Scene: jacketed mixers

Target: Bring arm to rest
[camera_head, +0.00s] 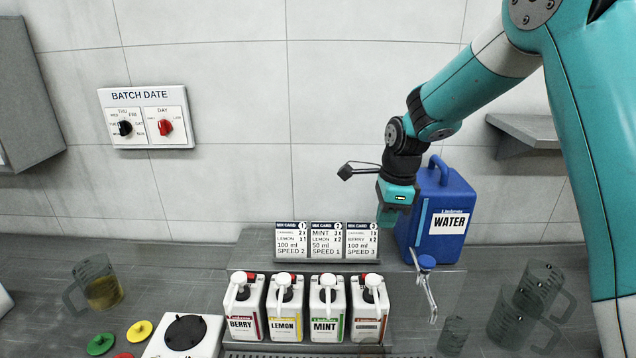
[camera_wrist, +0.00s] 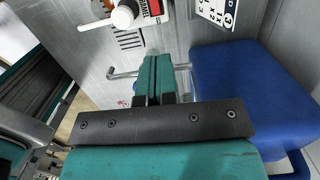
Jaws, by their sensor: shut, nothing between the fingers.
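My gripper (camera_head: 387,217) hangs from the teal arm, pointing down, in front of the left side of the blue water container. In the wrist view my gripper (camera_wrist: 155,58) has its two teal fingers pressed together with nothing between them. The blue water container (camera_head: 447,200) with its white WATER label stands at the back right of the bench; its blue side fills the right of the wrist view (camera_wrist: 245,100). The gripper appears close beside it; I cannot tell whether they touch.
White jugs labelled Berry (camera_head: 243,306), Lemon (camera_head: 285,307) and Mint (camera_head: 327,308) stand in a row with another beside them. Mix cards (camera_head: 326,240) stand behind. A cup of amber liquid (camera_head: 103,291) is at left, clear jugs (camera_head: 512,322) at right. A wall shelf (camera_head: 527,128) juts out.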

